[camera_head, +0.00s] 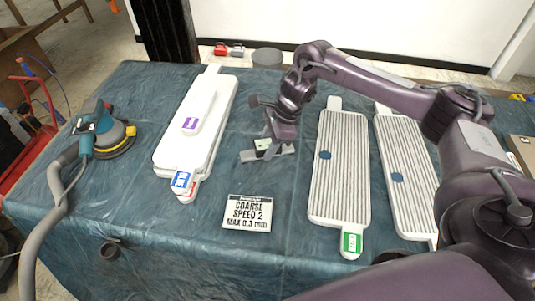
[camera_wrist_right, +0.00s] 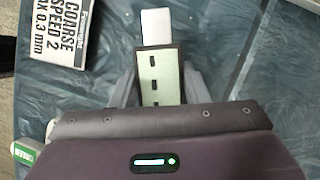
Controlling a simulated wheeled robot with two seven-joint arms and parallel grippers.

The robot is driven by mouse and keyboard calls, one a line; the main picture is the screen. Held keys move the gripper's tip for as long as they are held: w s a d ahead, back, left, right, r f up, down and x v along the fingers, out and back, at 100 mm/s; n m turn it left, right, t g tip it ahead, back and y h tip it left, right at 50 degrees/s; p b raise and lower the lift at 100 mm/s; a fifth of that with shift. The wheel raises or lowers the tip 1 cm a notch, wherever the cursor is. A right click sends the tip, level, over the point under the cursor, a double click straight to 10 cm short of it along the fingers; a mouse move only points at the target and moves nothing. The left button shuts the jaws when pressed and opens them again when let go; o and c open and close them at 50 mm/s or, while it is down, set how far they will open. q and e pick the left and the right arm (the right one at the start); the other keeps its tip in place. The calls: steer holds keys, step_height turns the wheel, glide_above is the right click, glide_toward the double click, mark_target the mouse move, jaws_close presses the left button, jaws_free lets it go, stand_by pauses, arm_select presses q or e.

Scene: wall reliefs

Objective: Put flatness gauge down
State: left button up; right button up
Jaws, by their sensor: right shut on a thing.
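My right gripper (camera_head: 268,153) is shut on the flatness gauge (camera_head: 262,144), over the middle of the covered table (camera_head: 285,205). In the right wrist view the gauge (camera_wrist_right: 158,72) is a pale green strip with dark slots and a dark frame, with a white end sticking out ahead. The grey fingers of my right gripper (camera_wrist_right: 160,88) lie on either side of it. The gripper hides much of the gauge in the head view. I cannot tell whether the gauge touches the table. My left gripper is not in view.
A sign reading COARSE SPEED 2 (camera_head: 247,213) lies near the front. White panels (camera_head: 210,110) lie left, ribbed panels (camera_head: 340,165) right. A sander (camera_head: 105,133) with a hose sits far left. Bare cloth surrounds the gripper between the panels.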

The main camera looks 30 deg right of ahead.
step_height(320, 180, down, 4)
steer(key=shift+f+p, duration=0.25)
steer(key=shift+p, duration=0.1)
steer(key=shift+f+b, duration=0.2)
steer(key=shift+b, duration=0.1)
steer(key=o, duration=1.1)
steer(key=shift+o, duration=0.2)
steer(key=shift+r, duration=0.15)
